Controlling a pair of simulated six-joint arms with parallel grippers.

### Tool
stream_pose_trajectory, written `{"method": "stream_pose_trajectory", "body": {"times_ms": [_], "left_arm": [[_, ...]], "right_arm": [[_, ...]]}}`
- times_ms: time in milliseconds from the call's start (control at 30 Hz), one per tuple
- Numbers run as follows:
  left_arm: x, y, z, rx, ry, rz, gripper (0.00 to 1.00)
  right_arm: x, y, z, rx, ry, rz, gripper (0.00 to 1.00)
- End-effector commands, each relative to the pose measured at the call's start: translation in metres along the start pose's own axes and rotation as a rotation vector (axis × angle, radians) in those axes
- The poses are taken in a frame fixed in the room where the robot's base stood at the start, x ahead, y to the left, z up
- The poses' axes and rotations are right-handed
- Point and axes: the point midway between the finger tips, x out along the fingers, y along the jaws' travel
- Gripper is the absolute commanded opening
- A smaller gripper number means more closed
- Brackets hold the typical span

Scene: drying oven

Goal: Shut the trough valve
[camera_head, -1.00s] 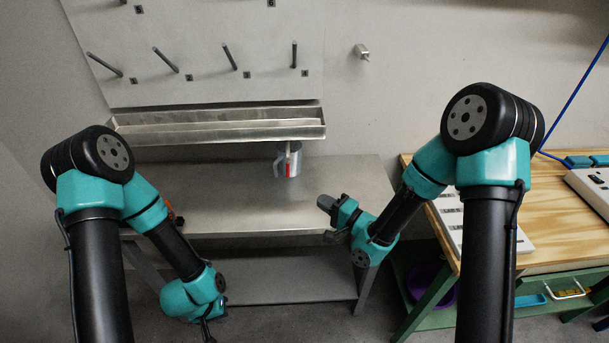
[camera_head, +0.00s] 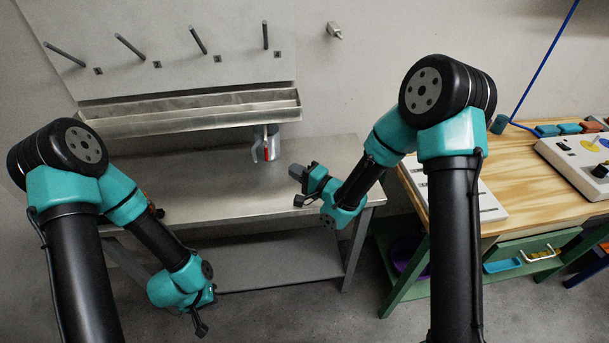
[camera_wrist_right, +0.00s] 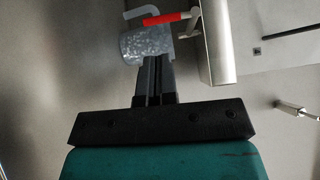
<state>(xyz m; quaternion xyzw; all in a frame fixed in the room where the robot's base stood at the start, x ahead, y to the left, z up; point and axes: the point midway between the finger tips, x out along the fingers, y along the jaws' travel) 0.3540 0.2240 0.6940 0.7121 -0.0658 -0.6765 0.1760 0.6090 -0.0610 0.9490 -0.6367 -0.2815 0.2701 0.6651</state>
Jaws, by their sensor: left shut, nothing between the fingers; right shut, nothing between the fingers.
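The long metal trough (camera_head: 190,112) runs along the wall below the pegs. Its valve has a red handle (camera_head: 265,149) under the trough's right end; the handle also shows in the right wrist view (camera_wrist_right: 165,19), lying roughly across the picture. A grey, see-through cup (camera_head: 274,150) is right at the valve, below the trough. My right gripper (camera_head: 297,172) is shut and empty, to the right of the cup and a little lower. In the right wrist view its fingers (camera_wrist_right: 154,62) point toward the cup (camera_wrist_right: 140,45). My left gripper (camera_head: 199,327) hangs low in front of the metal bench, shut and empty.
The metal bench (camera_head: 215,195) under the trough is mostly clear. A wooden table (camera_head: 500,175) with a white panel and a control box stands at the right. Bare pegs (camera_head: 197,40) stick out above the trough. A small wall fixture (camera_head: 335,30) is up right.

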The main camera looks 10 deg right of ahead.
Motion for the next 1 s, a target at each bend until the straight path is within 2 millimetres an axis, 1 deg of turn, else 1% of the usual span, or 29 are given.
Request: {"method": "stream_pose_trajectory", "body": {"times_ms": [33, 300, 400, 500, 667, 1000], "left_arm": [[0.000, 0.000, 0.000, 0.000, 0.000, 0.000, 0.00], [0.000, 0.000, 0.000, 0.000, 0.000, 0.000, 0.00], [0.000, 0.000, 0.000, 0.000, 0.000, 0.000, 0.00], [0.000, 0.000, 0.000, 0.000, 0.000, 0.000, 0.00], [0.000, 0.000, 0.000, 0.000, 0.000, 0.000, 0.00], [0.000, 0.000, 0.000, 0.000, 0.000, 0.000, 0.00]], "right_arm": [[0.010, 0.000, 0.000, -0.002, -0.002, -0.001, 0.00], [0.055, 0.000, 0.001, 0.000, -0.001, -0.001, 0.00], [0.070, 0.000, 0.001, -0.002, -0.002, -0.001, 0.00], [0.080, 0.000, 0.000, -0.001, -0.001, 0.000, 0.00], [0.087, 0.000, 0.000, 0.000, 0.000, 0.001, 0.00], [0.088, 0.000, 0.000, 0.001, 0.000, 0.000, 0.00]]}}
